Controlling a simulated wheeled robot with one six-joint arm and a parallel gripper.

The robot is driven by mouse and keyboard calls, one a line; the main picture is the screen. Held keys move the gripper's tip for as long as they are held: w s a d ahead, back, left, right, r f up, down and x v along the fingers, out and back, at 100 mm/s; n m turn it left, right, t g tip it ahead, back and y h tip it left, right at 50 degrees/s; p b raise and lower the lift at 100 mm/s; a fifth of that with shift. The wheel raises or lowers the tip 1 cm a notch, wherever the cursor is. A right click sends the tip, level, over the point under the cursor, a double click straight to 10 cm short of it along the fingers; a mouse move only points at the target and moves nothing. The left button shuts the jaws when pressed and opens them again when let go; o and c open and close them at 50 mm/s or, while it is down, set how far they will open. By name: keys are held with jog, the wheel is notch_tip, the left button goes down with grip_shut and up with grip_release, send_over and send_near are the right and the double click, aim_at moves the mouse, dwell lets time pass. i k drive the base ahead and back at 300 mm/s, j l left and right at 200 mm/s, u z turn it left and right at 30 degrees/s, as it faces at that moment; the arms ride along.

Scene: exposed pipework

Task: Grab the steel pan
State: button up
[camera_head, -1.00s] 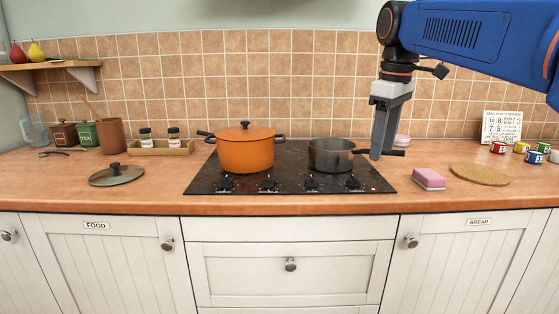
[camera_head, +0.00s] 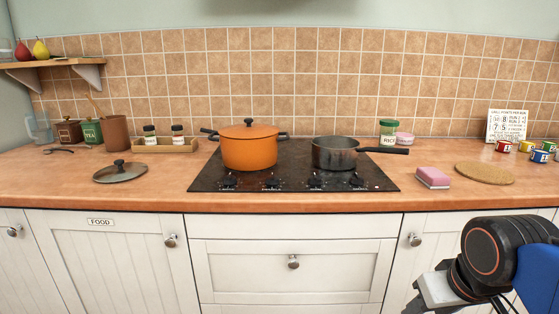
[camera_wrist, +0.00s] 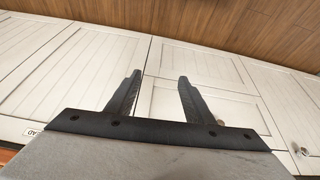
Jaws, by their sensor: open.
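The steel pan (camera_head: 335,154) is a dark grey saucepan. It stands upright on the right part of the black hob (camera_head: 290,182), its black handle (camera_head: 383,150) pointing right past the hob's edge. The pan is not in the wrist view.
An orange pot (camera_head: 248,146) stands left of the pan on the hob. A green-lidded rice jar (camera_head: 388,133) is behind the pan's handle. A pink sponge (camera_head: 433,177) and a round cork mat (camera_head: 485,174) lie to the right. A pot lid (camera_head: 119,172) lies at left.

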aim_at(331, 153)
jog(key=z, duration=0.35)
jog(key=j+z, duration=0.25)
jog(key=z, duration=0.2)
jog(key=k+j+z, duration=0.1)
jog(key=z, duration=0.3)
jog(key=k+j+z, duration=0.1)
jog(key=j+z, duration=0.35)
jog(key=k+j, duration=0.1)
